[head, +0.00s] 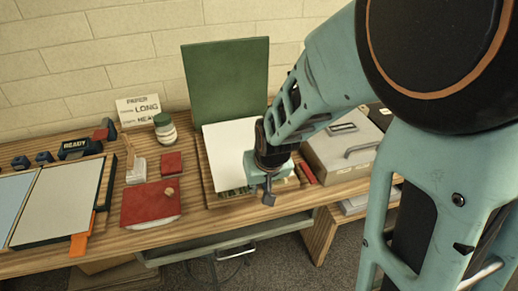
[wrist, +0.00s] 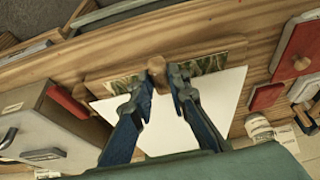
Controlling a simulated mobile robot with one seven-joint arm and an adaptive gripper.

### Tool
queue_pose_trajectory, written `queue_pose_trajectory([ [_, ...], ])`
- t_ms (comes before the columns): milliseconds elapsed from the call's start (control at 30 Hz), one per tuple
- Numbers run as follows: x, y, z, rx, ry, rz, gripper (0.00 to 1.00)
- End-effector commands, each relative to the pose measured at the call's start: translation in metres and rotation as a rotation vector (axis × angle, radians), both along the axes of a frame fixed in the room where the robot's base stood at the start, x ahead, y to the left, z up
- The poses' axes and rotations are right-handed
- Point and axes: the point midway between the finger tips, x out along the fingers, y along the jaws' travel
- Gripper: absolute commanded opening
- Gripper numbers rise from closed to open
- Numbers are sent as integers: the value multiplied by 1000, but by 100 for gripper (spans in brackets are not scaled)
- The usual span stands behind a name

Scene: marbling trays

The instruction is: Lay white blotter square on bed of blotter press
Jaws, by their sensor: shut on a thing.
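The blotter press stands on the bench with its green lid (head: 228,80) raised upright at the back. The white blotter square (head: 226,150) is over the wooden bed (head: 213,202); in the wrist view it spreads out behind the fingers (wrist: 205,105). A strip of marbled paper (wrist: 208,64) shows past its edge. My gripper (head: 267,186) is at the front right of the bed. In the wrist view my gripper (wrist: 157,80) is shut on a small wooden tab at the square's edge. I cannot tell whether the square touches the bed. My gripper hides its right part.
A grey box with a handle (head: 345,150) stands close to the right of the press. To the left are a red lidded item (head: 150,203), a small red block (head: 172,163), a jar (head: 165,130) and a tray (head: 60,205). The bench's front edge is close.

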Motion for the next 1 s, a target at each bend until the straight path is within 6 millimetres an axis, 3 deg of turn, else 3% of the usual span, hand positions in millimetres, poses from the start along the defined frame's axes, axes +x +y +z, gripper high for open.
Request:
queue_pose_trajectory([
  [433,-3,-1,0,2,-7,-1,0],
  [1000,-3,-1,-38,1,-5,0,0],
])
